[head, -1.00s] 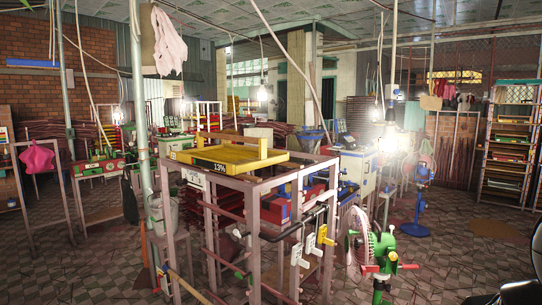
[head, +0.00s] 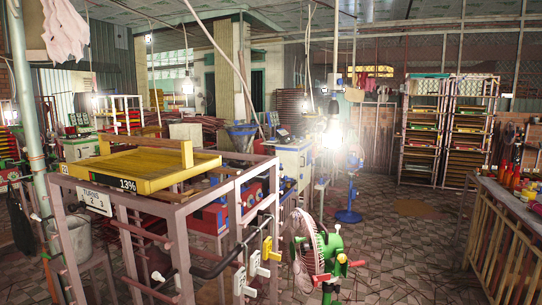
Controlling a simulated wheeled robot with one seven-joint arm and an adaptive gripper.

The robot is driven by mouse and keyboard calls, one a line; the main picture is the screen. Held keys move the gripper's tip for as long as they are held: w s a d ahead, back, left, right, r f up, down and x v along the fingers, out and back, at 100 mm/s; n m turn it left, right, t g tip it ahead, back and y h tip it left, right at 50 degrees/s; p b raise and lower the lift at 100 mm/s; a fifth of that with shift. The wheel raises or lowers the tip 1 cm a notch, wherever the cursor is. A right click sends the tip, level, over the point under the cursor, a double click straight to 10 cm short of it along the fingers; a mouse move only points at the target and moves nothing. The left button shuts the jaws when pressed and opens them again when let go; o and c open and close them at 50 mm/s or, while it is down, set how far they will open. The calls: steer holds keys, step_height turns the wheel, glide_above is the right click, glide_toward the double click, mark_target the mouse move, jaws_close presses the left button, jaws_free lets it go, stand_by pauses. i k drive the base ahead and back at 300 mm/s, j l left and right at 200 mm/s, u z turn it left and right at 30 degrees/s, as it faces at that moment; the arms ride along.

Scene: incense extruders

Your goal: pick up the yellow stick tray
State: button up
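The yellow stick tray (head: 138,172) lies flat on top of a pinkish-grey metal frame (head: 215,190) at the left of the head view. It is a shallow yellow tray with a raised wooden bar along its far side. A black label on its front edge reads 13%. Nothing is seen touching it from above. My gripper is not in view, so whether it is open or shut does not show.
A green and white fan (head: 318,250) stands right of the frame. White and yellow clamp handles (head: 257,262) stick out from the frame's side. A table with bottles (head: 510,205) is at the right edge, and shelf racks (head: 447,130) stand behind. Tiled floor (head: 400,245) between them is open.

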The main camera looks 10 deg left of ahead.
mark_target(146, 171)
steer(key=j+z, duration=0.2)
steer(key=j, duration=0.45)
steer(key=j+z, duration=0.15)
steer(key=j, duration=0.55)
steer(key=j+z, duration=0.2)
steer(key=j, duration=0.45)
steer(key=k+j+z, duration=0.15)
steer(key=j, duration=0.5)
